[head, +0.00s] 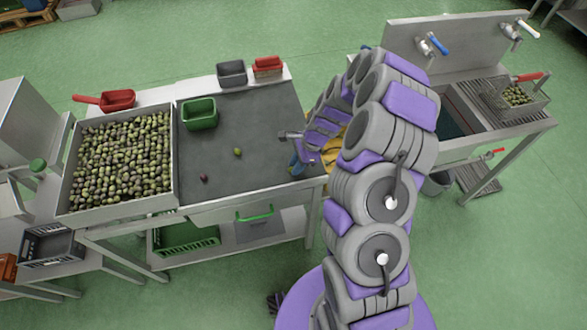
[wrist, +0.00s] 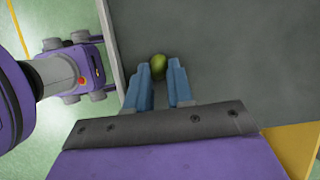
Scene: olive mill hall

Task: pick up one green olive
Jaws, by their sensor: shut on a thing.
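A green olive (wrist: 158,62) sits between the blue fingertips of my gripper (wrist: 159,68) in the wrist view, touching or nearly touching both fingers. My gripper is shut on it, over the grey worktop near the edge. In the head view my gripper (head: 296,164) is at the right end of the worktop, fingers pointing down; the held olive cannot be made out there. Another green olive (head: 238,152) lies on the grey worktop (head: 250,115). A dark reddish olive (head: 203,178) lies nearer its front left.
A tray full of mixed olives (head: 68,205) stands left of the worktop. A green bin (head: 199,114), a grey bin (head: 231,73) and a red container (head: 268,67) stand at the back. A sink (head: 470,135) is to the right. The worktop's middle is largely clear.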

